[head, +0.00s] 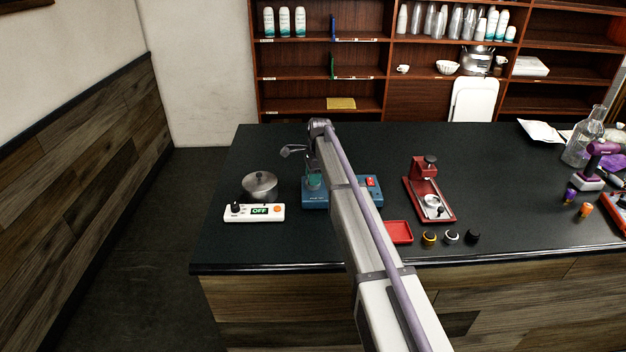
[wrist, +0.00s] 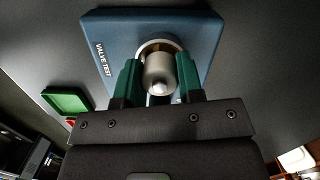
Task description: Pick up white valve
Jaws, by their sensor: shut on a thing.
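My gripper (wrist: 159,78) is over the blue valve test station (wrist: 105,35), its green fingers on either side of a pale metal cylinder (wrist: 158,75). The fingers are shut on this cylinder, which is at the station's round socket; I cannot tell whether it is seated or lifted. In the head view my gripper (head: 314,180) is beside the arm at the blue station (head: 345,197), and the cylinder is not clearly visible. A small white-ringed dark part (head: 451,236) stands on the counter between a yellow-ringed part (head: 429,238) and a black one (head: 473,237).
A red tray (head: 399,232) is right of the station, with a red press-like device (head: 430,190) beyond it. A green tray (wrist: 68,100) shows in the wrist view. A white control box (head: 254,212) and metal pot (head: 260,185) stand left. The counter behind the station is mostly clear.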

